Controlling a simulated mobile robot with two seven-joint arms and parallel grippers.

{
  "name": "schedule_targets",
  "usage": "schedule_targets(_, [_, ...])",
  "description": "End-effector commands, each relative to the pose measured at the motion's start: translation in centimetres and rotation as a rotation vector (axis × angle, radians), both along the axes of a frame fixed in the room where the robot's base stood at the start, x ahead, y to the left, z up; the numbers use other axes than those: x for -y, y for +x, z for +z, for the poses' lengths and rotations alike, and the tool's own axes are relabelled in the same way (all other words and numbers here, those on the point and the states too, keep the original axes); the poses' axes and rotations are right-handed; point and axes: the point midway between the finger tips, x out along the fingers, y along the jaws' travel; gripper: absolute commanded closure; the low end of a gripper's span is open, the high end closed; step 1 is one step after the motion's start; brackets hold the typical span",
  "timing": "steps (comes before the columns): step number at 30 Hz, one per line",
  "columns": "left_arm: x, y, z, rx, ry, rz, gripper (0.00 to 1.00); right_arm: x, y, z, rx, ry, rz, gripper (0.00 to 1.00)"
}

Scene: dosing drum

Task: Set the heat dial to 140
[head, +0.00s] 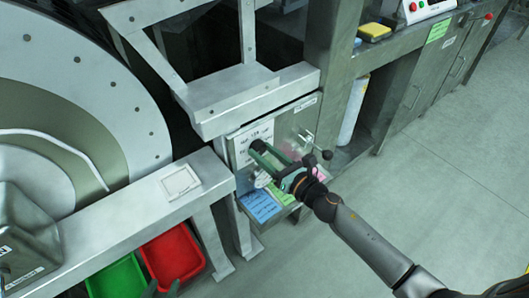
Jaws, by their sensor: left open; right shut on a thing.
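The heat dial (257,144) is a small dark knob on a pale printed plate, on the front of a steel control panel (302,122) under the hopper frame. My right gripper (262,154) reaches in from the lower right and is shut on the heat dial. Its fingers and wrist cover part of the dial and its scale, so the setting cannot be read. My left gripper (163,288) shows only as dark fingertips at the bottom edge, apart and empty, in front of the red bin.
A red bin (196,253) and a green bin (128,268) stand below the steel ledge (117,212). A large drum (140,118) fills the left. The floor at right is clear.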

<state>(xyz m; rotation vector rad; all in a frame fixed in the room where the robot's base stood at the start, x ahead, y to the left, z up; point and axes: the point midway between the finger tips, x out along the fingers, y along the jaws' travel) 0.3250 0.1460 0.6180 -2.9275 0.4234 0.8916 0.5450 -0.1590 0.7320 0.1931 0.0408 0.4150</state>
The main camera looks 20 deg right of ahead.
Motion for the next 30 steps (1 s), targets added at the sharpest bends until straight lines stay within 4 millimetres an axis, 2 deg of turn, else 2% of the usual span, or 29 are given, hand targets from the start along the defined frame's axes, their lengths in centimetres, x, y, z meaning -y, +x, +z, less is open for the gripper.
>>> schedule_targets(1, [0.0,0.0,0.0,0.0,0.0,0.0,0.5,0.0,0.0,0.0,0.0,0.0,0.0,0.89])
schedule_targets(4, [0.0,0.0,0.0,0.0,0.0,0.0,0.5,0.0,0.0,0.0,0.0,0.0,0.0,1.0])
schedule_targets(17, [0.0,0.1,0.1,0.011,-0.001,0.0,0.5,0.0,0.0,-0.1,-0.025,0.07,0.0,1.0])
schedule_targets(30, [0.0,1.0,1.5,0.072,-0.004,0.0,0.5,-0.1,0.0,-0.1,-0.148,0.409,0.001,1.0])
